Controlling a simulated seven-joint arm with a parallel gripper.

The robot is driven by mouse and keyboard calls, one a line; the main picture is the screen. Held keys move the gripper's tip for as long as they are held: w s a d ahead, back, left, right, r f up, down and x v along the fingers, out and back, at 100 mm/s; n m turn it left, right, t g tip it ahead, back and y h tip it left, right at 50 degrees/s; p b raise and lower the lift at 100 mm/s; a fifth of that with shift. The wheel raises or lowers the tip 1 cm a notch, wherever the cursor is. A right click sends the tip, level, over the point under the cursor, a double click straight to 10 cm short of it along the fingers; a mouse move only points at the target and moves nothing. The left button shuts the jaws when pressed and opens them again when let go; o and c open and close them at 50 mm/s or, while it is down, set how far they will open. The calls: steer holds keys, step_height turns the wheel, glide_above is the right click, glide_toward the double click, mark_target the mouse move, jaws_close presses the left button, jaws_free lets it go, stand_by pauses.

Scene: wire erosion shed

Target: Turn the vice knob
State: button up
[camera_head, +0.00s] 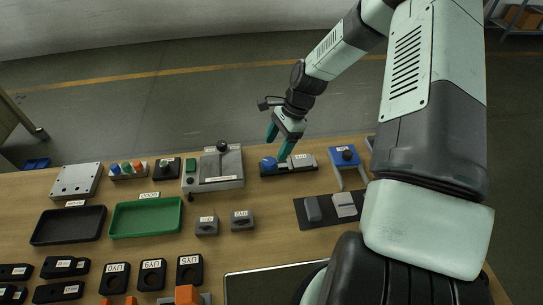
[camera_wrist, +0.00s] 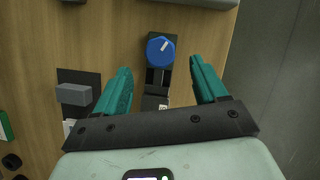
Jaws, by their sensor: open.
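The vice is a low black body with a grey jaw block (camera_head: 303,161) at its right end in the head view. The round blue vice knob (camera_head: 268,163) is at its left end. In the wrist view the blue knob (camera_wrist: 161,50) shows a white pointer mark slanting up and right, and dark rails lie below it. My gripper (camera_head: 278,143) is open and empty, above the vice. In the wrist view its teal fingertips (camera_wrist: 160,67) lie to either side of the knob's line, apart from it. The lower part of the vice is partly hidden by my gripper.
A grey machine block (camera_head: 222,163) with a black knob stands left of the vice. A blue-topped stand (camera_head: 344,156) is to its right. A dark mat (camera_head: 308,222) with grey blocks lies nearer. Green (camera_head: 120,233) and black (camera_head: 45,240) trays are at left. The table's far edge is close behind.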

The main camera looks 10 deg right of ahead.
mark_target(269, 161)
steer(key=x, duration=0.5)
steer(key=shift+f, duration=0.1)
steer(key=c, duration=1.1)
steer(key=shift+o, duration=0.2)
